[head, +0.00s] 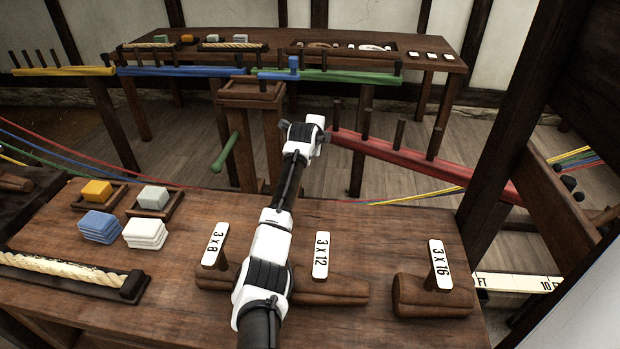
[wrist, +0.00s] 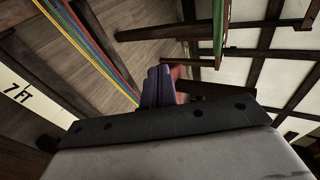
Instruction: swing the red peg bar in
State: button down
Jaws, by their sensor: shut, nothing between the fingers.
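The red peg bar (head: 425,163) has several upright dark pegs. In the head view it slants from beside my gripper down to the right, toward a dark post. My gripper (head: 327,136) is at its left end, with the fingers shut and empty. In the wrist view the closed fingers (wrist: 159,72) point ahead, and a bit of the red bar (wrist: 179,72) shows just beyond them, partly hidden. I cannot tell whether the fingers touch the bar.
The yellow (head: 63,71), blue (head: 180,71) and green (head: 335,76) bars form a row before the back table (head: 440,62). A wooden stand (head: 252,92) with a green handle is left of my arm. The front table (head: 370,245) carries labelled blocks and stacked tiles.

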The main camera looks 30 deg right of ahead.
jog(key=shift+a, duration=0.1)
jog(key=p+v, duration=0.9)
jog(key=v, duration=0.5)
